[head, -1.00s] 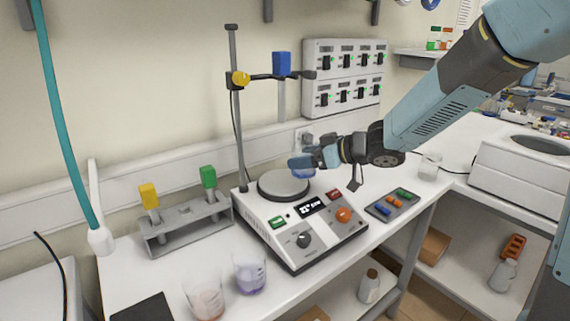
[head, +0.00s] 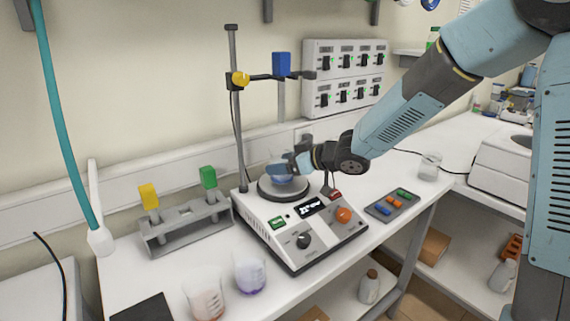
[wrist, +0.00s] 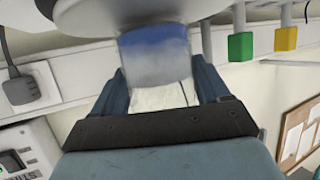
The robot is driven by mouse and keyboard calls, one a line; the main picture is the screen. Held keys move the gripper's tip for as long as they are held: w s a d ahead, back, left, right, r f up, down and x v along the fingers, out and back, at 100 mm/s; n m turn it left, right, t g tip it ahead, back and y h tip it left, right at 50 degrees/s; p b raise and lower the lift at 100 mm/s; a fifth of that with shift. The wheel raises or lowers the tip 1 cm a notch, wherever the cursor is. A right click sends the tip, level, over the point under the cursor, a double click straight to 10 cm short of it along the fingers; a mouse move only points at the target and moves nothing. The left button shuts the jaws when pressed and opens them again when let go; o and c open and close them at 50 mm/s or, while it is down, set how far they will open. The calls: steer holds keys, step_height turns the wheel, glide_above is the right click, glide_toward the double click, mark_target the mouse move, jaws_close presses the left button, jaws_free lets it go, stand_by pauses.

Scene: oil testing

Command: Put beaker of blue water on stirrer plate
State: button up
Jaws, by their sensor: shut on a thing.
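The beaker of blue water (head: 277,173) is upright over the round plate of the stirrer (head: 283,191). My gripper (head: 293,164) comes from the right and is shut on the beaker. In the wrist view the beaker (wrist: 155,60) sits between my two fingers, with its blue part close to the grey stirrer plate (wrist: 120,14). The beaker's base is at or just above the plate; I cannot tell whether it touches.
A stand pole (head: 236,120) with a yellow clamp rises behind the stirrer. Left are a test tube rack (head: 190,232), a beaker of purple liquid (head: 250,274) and a beaker of reddish liquid (head: 206,297). A clear beaker (head: 430,166) stands right.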

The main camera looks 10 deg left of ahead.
steer(key=o, duration=1.2)
steer(key=shift+f, duration=0.1)
steer(key=v, duration=1.2)
